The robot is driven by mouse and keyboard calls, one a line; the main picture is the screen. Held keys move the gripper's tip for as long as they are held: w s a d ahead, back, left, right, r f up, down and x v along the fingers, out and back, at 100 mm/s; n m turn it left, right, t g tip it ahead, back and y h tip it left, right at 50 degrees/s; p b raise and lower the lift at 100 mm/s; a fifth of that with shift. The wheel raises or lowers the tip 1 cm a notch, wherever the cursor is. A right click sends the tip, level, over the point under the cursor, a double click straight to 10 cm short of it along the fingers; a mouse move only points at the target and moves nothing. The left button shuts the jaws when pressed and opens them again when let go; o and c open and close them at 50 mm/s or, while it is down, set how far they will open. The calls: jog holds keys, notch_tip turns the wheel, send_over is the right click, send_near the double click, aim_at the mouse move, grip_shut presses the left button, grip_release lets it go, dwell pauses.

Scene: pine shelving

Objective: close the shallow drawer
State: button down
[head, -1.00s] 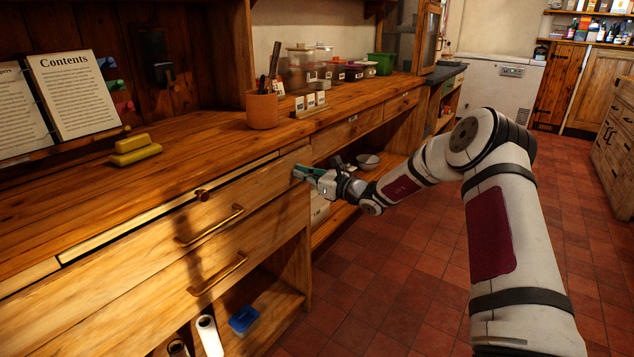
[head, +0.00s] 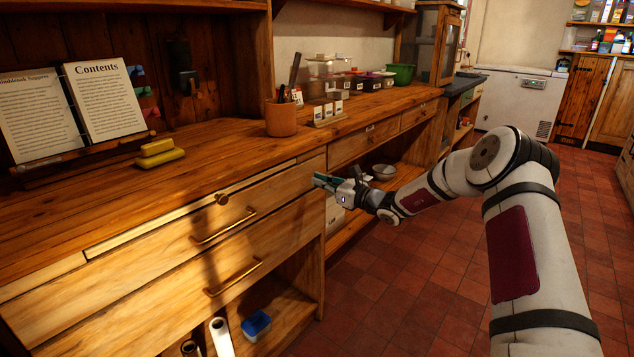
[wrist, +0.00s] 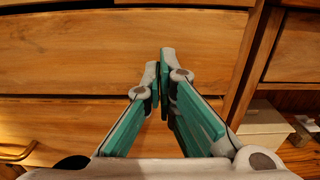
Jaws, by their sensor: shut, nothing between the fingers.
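The shallow drawer (head: 160,225) is a slim, pale wooden front just under the worktop, with a round dark knob (head: 221,198). It looks nearly flush with the cabinet; I cannot tell whether a small gap is left. My gripper (head: 318,181) has green-sided fingers and is shut and empty. It is at the right end of the deeper drawer front (head: 180,247), below and right of the shallow drawer. In the wrist view the fingertips (wrist: 164,58) point at plain wooden fronts; contact cannot be judged. The knob is not in the wrist view.
The worktop (head: 215,150) holds a book (head: 105,100), a yellow block (head: 158,154) and a terracotta pot (head: 281,118). Brass handles (head: 224,226) stick out from the deeper drawers. Open shelves with a bowl (head: 384,171) lie right of my gripper. The tiled floor (head: 410,290) is clear.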

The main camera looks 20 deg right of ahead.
jog(key=p+v, duration=0.2)
jog(key=v, duration=1)
jog(key=s+a+r+n+g+y, duration=0.1)
jog(key=s+a+r+n+g, duration=0.35)
jog(key=a, duration=0.25)
jog(key=s+a+r+n+g+y, duration=0.2)
jog(key=s+a+r+n+g, duration=0.1)
jog(key=s+a+r+n, duration=0.25)
jog(key=s+a+r+n+g+h, duration=0.3)
jog(key=s+a+n+g, duration=0.35)
jog(key=s, duration=0.65)
jog(key=s+r+n+g+h, duration=0.15)
jog(key=s+n+h, duration=0.45)
jog(key=s, duration=1.1)
jog(key=s+d+f+n+t+h, duration=0.1)
jog(key=s+d+n+h, duration=0.2)
jog(key=s, duration=0.5)
jog(key=s+d+n+t+h, duration=0.1)
jog(key=s+d+n+h, duration=0.15)
jog(key=s+d, duration=0.4)
notch_tip(320, 180, up, 23)
jog(key=s+a+t+p, duration=0.1)
jog(key=s+t+p, duration=0.1)
jog(key=p, duration=2)
jog(key=shift+n+t+y, duration=0.4)
jog(key=shift+t+y, duration=0.05)
jog(key=shift+t, duration=0.1)
jog(key=shift+w+r, duration=0.1)
